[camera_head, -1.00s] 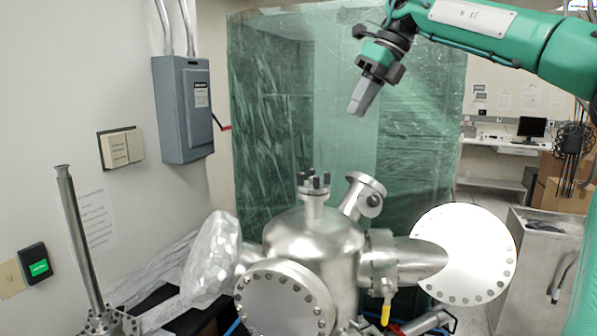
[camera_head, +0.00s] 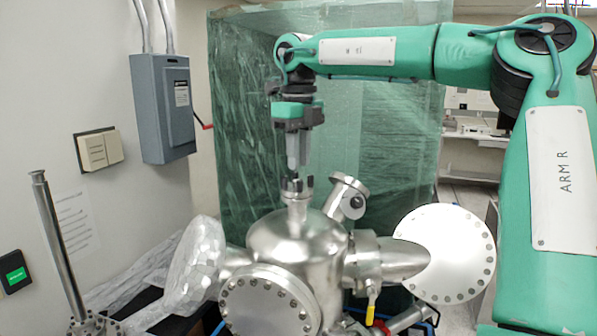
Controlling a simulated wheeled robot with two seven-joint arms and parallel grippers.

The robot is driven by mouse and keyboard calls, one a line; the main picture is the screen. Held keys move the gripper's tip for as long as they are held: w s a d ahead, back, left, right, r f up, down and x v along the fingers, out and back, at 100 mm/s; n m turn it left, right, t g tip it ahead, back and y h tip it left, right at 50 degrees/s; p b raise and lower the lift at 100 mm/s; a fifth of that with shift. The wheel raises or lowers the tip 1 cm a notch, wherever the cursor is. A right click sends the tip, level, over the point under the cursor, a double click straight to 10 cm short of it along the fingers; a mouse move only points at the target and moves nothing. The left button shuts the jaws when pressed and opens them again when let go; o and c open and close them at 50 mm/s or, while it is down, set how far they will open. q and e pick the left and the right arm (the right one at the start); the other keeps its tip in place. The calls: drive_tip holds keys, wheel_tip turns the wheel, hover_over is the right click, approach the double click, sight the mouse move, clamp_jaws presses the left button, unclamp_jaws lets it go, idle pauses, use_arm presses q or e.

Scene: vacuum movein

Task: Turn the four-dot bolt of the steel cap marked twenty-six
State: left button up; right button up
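The steel vessel (camera_head: 295,248) stands in the middle of the view. On its short top neck sits a small steel cap (camera_head: 297,196) with several dark upright bolts (camera_head: 309,181) around its rim. No number on the cap and no dots on the bolts can be read at this size. My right gripper (camera_head: 294,170) points straight down, its grey fingertips right above or at the bolts on the cap's left and middle part. I cannot tell whether the fingers touch a bolt or whether they are apart. My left gripper is not in view.
An angled side port (camera_head: 347,197) rises right of the neck. A steel tube (camera_head: 58,240) stands far left. A green plastic curtain (camera_head: 240,120) hangs behind.

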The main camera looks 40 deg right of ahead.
sight(300, 179)
wheel_tip(300, 179, down, 4)
drive_tip(key=shift+s+d+r+p, duration=0.1)
drive_tip(key=shift+p, duration=0.55)
drive_tip(key=shift+f, duration=0.65)
clamp_jaws()
